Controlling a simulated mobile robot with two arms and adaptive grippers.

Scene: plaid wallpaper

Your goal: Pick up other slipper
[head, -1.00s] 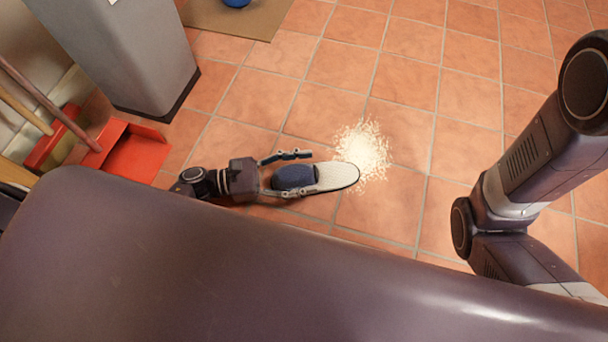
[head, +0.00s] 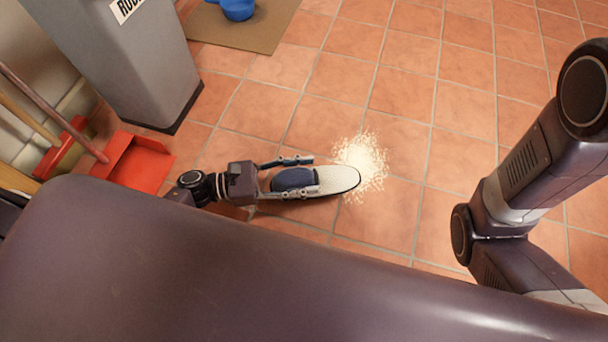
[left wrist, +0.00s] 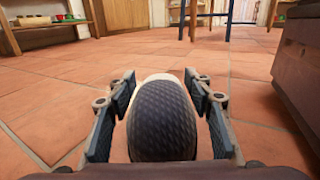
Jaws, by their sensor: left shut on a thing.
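A slipper with a dark blue quilted upper (head: 292,180) and a pale sole lies lengthwise in the jaws of my left gripper (head: 312,174) in the head view, its bare end pointing right. One finger is on each side of the upper, and the gripper is shut on it. In the left wrist view the slipper's upper (left wrist: 163,122) sits between the two finger pads of the left gripper (left wrist: 164,88). The slipper is at or close to the floor; I cannot tell whether it is clear of it. My right gripper is out of view; only its arm shows. No second slipper shows.
Pale crumbs (head: 362,160) are scattered beside the slipper's bare end. A red dustpan (head: 140,165), a grey bin (head: 135,65), a brown mat (head: 262,30) and a blue bowl (head: 238,10) are at the left and back. Tiled floor is open on the right.

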